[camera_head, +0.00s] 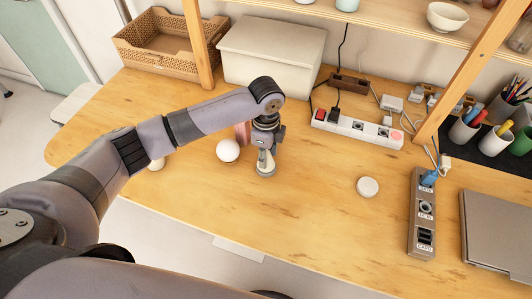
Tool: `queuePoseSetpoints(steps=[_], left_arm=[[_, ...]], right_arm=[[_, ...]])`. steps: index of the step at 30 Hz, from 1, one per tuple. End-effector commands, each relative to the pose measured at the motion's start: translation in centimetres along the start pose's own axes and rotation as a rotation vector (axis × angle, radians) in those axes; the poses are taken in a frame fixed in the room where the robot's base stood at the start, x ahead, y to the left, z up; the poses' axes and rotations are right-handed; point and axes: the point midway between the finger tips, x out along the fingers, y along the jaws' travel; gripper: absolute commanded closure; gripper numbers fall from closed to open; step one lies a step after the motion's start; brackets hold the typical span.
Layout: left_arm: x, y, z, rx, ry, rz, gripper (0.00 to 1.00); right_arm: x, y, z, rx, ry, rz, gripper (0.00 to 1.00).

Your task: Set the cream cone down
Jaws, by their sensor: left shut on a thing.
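The cream cone (265,168) is under my left gripper (266,150), near the middle of the wooden table. My left gripper points down and is shut on the cone, whose upper part is partly hidden by the fingers. The cone looks upright, with its base at or just above the tabletop; I cannot tell whether it touches. My right gripper is not in view.
A white ball (228,150) lies just left of the cone, with a pink object (242,133) behind it. A white disc (367,187) lies to the right. The front middle table is clear.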

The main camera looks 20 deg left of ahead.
Motion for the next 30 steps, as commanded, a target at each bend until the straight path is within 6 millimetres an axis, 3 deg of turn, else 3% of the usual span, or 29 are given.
queuePoseSetpoints(steps=[12, 13, 21, 30], left_arm=[[0.62, -0.04, -0.03, 0.001, 0.0, -0.002, 0.94], [0.61, -0.05, -0.02, 0.001, 0.0, -0.002, 0.65], [0.59, -0.04, -0.01, 0.001, 0.0, -0.002, 0.47], [0.53, -0.06, 0.01, 0.0, 0.0, -0.002, 0.46]], right_arm=[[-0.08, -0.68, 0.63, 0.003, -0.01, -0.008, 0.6], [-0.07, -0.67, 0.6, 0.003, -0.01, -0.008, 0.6], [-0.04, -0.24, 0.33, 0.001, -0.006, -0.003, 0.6], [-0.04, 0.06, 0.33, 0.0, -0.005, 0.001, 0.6]])
